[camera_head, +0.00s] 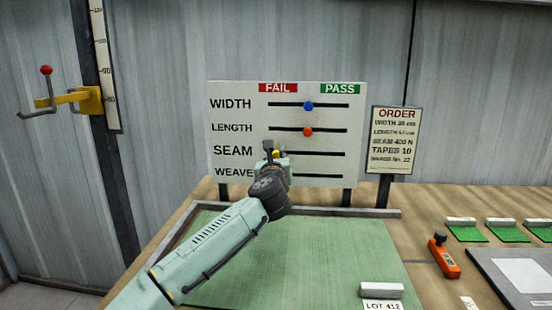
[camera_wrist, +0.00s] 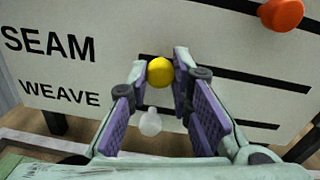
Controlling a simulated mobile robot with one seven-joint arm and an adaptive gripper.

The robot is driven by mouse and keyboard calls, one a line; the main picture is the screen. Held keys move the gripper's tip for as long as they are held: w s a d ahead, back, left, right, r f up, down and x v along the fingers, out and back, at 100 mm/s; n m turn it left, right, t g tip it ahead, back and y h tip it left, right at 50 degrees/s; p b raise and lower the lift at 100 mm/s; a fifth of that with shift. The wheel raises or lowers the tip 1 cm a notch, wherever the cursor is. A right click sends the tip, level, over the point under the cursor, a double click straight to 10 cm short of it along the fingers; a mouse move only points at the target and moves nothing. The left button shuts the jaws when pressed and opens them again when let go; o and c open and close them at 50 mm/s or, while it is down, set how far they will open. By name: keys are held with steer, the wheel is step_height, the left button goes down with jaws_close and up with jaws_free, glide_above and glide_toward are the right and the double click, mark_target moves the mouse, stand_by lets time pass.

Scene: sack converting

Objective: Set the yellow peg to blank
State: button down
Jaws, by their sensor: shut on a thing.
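The board (camera_head: 225,145) has rows lettered width, length, seam and weave, each with a dark slot, under a red FAIL label (camera_head: 278,88) at left and a green PASS label (camera_head: 340,89) at right. The yellow peg (camera_wrist: 160,71) is in the seam row, toward the slot's left end, at the FAIL side; it shows small in the head view (camera_head: 276,153). My gripper (camera_wrist: 161,66) is shut on the yellow peg, a finger on each side. My arm and gripper (camera_head: 271,153) hide the weave slot's left part in the head view.
A white peg (camera_wrist: 150,122) sits below in the weave row. A blue peg (camera_head: 308,106) and an orange peg (camera_head: 308,132) stand near mid-slot above. An order sign (camera_head: 395,140) is at right. A green mat (camera_head: 340,250) lies in front.

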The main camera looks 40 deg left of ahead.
mark_target(306, 153)
steer(key=w+d, duration=0.1)
steer(key=d, duration=0.1)
steer(key=w+d, duration=0.2)
steer(key=d, duration=0.1)
steer(key=w+d, duration=0.1)
steer(key=d, duration=0.1)
steer(key=shift+w+d, duration=0.15)
steer(key=shift+w, duration=0.1)
steer(key=c, duration=1.4)
jaws_free()
steer(key=v, duration=1.2)
